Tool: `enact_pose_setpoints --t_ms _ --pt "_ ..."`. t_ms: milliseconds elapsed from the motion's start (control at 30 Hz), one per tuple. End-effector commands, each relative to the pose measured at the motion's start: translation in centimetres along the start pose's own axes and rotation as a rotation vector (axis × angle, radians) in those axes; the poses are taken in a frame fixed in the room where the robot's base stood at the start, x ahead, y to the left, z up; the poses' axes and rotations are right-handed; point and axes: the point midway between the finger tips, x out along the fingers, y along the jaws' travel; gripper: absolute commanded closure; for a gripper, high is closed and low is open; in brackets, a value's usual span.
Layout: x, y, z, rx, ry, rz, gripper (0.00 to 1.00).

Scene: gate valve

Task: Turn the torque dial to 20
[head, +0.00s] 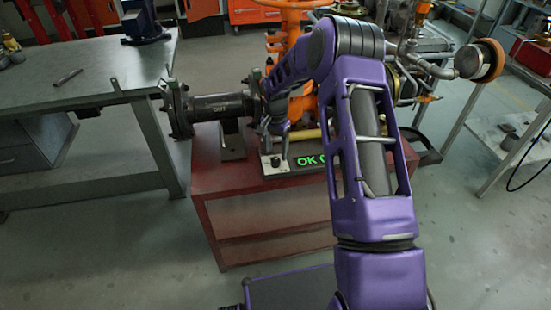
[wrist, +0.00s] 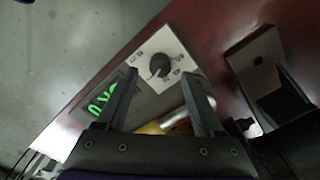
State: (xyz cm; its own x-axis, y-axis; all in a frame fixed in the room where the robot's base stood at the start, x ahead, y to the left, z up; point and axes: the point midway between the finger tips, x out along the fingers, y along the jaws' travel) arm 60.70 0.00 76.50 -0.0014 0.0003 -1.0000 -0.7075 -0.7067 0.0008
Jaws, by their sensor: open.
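The torque dial (wrist: 159,65) is a black round knob on a white marked plate; the plate's numbers are too small to read. In the head view the dial (head: 275,161) is small, at the left end of a box on the red bench. The green display (head: 310,160) beside it reads "OK" and a partly hidden character; it shows upside down in the wrist view (wrist: 102,100). My gripper (wrist: 160,76) is open, its fingers on either side of the knob in that picture, with no clear contact. In the head view my gripper (head: 277,138) is above the dial's box, partly hidden by my arm.
A yellow and silver bar (wrist: 172,121) lies close under my fingers. A grey table (head: 80,85) is at left.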

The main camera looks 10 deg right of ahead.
Motion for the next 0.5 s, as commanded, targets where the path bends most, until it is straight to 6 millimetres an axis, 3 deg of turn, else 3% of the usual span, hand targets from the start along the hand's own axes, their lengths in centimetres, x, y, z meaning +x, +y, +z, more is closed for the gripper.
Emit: enact_pose_setpoints --t_ms 200,500 --pt "3.0 0.0 0.0 -0.001 0.0 -0.001 0.31" --pt "3.7 -0.1 -0.1 0.0 0.002 -0.002 0.31"
